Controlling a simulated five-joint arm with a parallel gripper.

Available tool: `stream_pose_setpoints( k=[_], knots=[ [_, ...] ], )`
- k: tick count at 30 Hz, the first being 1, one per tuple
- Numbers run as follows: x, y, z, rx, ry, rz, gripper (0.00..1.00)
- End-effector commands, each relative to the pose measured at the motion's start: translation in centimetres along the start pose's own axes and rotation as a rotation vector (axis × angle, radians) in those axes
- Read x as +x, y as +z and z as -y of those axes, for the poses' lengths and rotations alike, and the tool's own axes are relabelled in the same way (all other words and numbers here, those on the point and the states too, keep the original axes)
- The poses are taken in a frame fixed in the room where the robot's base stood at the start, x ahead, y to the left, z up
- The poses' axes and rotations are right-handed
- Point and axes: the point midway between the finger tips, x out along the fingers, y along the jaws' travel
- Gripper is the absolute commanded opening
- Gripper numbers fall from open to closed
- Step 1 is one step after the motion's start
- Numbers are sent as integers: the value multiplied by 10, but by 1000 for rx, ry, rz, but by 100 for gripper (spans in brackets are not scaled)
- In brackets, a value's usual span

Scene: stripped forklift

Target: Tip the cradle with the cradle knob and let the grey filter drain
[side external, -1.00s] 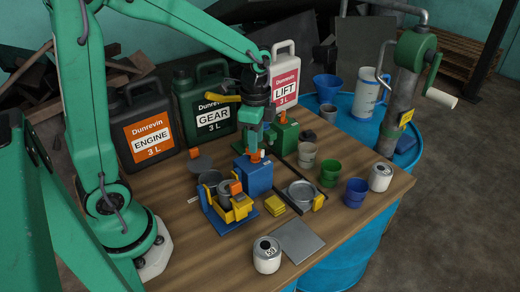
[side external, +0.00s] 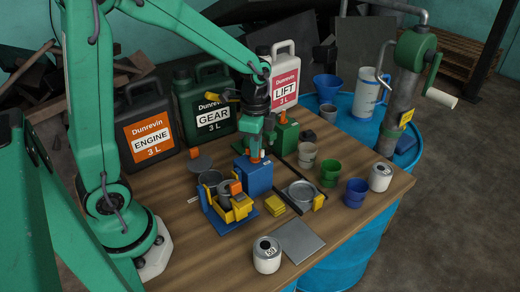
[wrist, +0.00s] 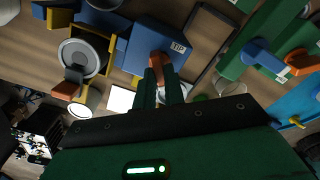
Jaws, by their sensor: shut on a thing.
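The orange cradle knob (side external: 255,158) stands on a blue box (side external: 258,178); the box bears a small label that seems to read TIP in the wrist view (wrist: 178,47). My gripper (side external: 256,152) points down from above and is shut on the knob, which also shows between its fingertips in the wrist view (wrist: 160,68). The yellow-and-blue cradle (side external: 225,210) is left of the box. The round grey filter (wrist: 83,56) sits in it, face towards the wrist camera. Whether liquid runs from the filter cannot be told.
A green box with an orange knob (side external: 283,117) stands behind right. A round dish (side external: 300,192), yellow blocks (side external: 275,205) and a grey plate (side external: 298,240) lie in front. Oil jugs (side external: 208,115) line the back.

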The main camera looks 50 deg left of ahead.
Motion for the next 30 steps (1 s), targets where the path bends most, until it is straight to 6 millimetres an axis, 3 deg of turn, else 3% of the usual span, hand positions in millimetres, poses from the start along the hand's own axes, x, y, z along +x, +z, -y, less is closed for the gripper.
stream_pose_setpoints(
  k=[14, 30],
  knots=[
    [0, 0, 0, -155, 0, 0, 0],
    [-1, 0, 2, -630, 0, 0, 0]
  ],
)
